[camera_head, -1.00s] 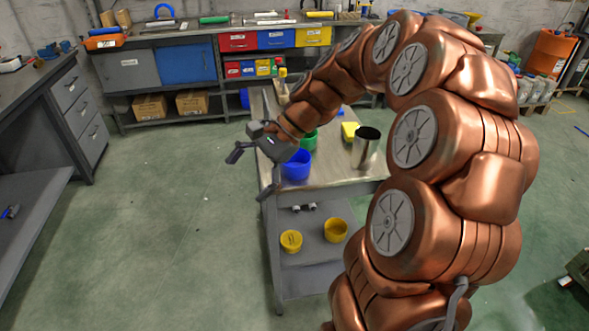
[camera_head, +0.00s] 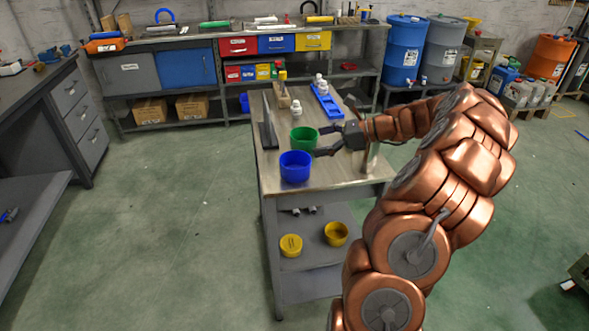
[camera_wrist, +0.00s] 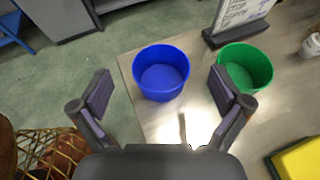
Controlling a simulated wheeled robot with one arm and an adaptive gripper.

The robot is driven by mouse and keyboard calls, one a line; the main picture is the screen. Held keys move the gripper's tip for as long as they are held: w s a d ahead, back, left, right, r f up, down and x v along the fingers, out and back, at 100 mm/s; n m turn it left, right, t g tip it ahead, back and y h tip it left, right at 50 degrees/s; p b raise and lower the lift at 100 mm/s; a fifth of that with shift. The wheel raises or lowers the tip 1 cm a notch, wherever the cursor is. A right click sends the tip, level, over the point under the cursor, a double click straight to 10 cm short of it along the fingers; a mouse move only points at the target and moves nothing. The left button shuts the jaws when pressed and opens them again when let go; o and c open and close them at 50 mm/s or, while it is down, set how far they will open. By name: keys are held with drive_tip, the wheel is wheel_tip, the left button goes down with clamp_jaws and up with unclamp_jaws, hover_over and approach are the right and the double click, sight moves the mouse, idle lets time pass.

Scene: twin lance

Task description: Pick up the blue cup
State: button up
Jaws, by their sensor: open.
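The blue cup (camera_head: 296,168) stands upright and open-topped near the front left corner of the workbench (camera_head: 330,176). My gripper (camera_head: 324,140) is open and empty, to the right of the blue cup and a little farther back, with its fingers pointing left. In the wrist view the blue cup (camera_wrist: 162,74) shows ahead, between the two spread fingers (camera_wrist: 160,92) in the picture, and apart from them. The green cup (camera_head: 304,139) stands just behind the blue cup, close to my fingertips; it also shows in the wrist view (camera_wrist: 245,68), beyond the right finger.
A blue tray (camera_head: 327,101) and white bottles (camera_head: 296,107) stand farther back on the bench. Yellow containers (camera_head: 291,245) sit on the lower shelf. A yellow block (camera_wrist: 300,160) lies at the wrist view's lower right.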

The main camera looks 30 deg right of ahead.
approach(282, 162)
drive_tip(key=shift+v, duration=0.9)
drive_tip(key=shift+p+x, duration=0.35)
drive_tip(key=shift+x, duration=0.65)
drive_tip(key=shift+p+x, duration=0.4)
drive_tip(key=shift+x, duration=2.35)
drive_tip(key=shift+s, duration=0.1)
drive_tip(key=c, duration=0.8)
drive_tip(key=shift+r, duration=0.15)
